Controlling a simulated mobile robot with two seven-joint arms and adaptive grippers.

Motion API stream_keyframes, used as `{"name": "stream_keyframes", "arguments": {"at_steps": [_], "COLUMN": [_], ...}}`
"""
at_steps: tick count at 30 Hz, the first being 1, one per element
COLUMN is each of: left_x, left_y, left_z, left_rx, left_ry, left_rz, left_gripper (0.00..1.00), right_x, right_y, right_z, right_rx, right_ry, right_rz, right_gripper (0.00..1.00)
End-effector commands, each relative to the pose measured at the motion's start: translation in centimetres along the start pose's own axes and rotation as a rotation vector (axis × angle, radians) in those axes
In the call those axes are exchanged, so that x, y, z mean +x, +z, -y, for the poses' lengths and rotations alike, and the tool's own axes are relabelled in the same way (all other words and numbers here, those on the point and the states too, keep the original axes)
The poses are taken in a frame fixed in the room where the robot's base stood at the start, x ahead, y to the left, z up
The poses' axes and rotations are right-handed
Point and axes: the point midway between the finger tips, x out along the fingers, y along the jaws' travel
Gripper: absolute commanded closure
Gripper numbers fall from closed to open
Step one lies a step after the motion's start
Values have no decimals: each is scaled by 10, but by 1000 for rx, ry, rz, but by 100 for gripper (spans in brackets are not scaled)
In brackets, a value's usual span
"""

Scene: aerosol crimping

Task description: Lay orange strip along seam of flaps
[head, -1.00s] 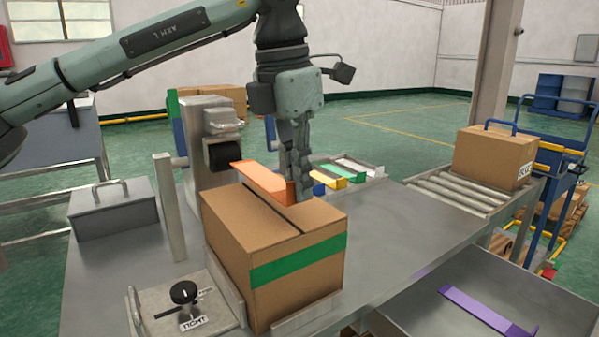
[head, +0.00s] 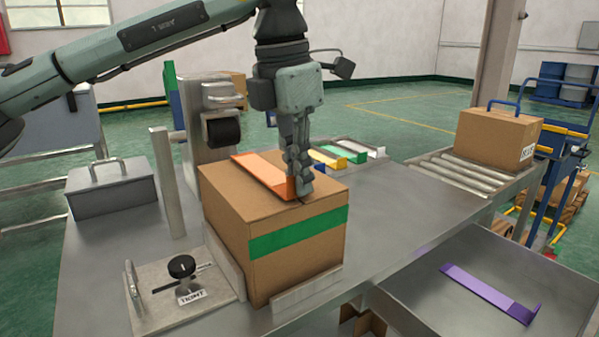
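The orange strip (head: 258,171) lies over the top of a cardboard box (head: 225,195), its near end upturned at my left gripper. My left gripper (head: 302,192) points down and is shut on that upturned end, at the right part of the box top. The strip looks on or very close to the flaps; any small gap cannot be told. The seam (head: 312,203) shows only as a short dark line near the gripper, and the strip covers or hides the rest. A green band (head: 298,232) runs across the box's front. My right gripper is not in view.
The box stands between metal guides on a steel table (head: 400,215), beside a knob plate (head: 165,300). A post with a black roller (head: 223,131) stands behind. Yellow, green and white strips (head: 350,153) lie behind right. A purple strip (head: 488,292) lies in the right tray (head: 425,285).

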Motion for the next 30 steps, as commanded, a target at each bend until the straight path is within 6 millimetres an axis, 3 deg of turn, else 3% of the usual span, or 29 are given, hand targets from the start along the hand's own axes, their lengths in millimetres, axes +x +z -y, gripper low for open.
{"name": "stream_keyframes", "arguments": {"at_steps": [5, 12, 23, 30], "left_x": [0, 0, -6, -48], "left_y": [0, 0, 0, 1], "left_z": [0, 0, 0, 0], "left_rx": [0, 0, 0, 0], "left_ry": [0, 0, 1, 2], "left_rz": [0, 0, 1, 3], "left_gripper": [100, 71, 71, 71], "right_x": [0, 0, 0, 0], "right_y": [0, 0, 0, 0], "right_z": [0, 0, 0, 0], "right_rx": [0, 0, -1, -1], "right_ry": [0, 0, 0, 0], "right_rz": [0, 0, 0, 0], "right_gripper": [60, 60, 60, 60]}}
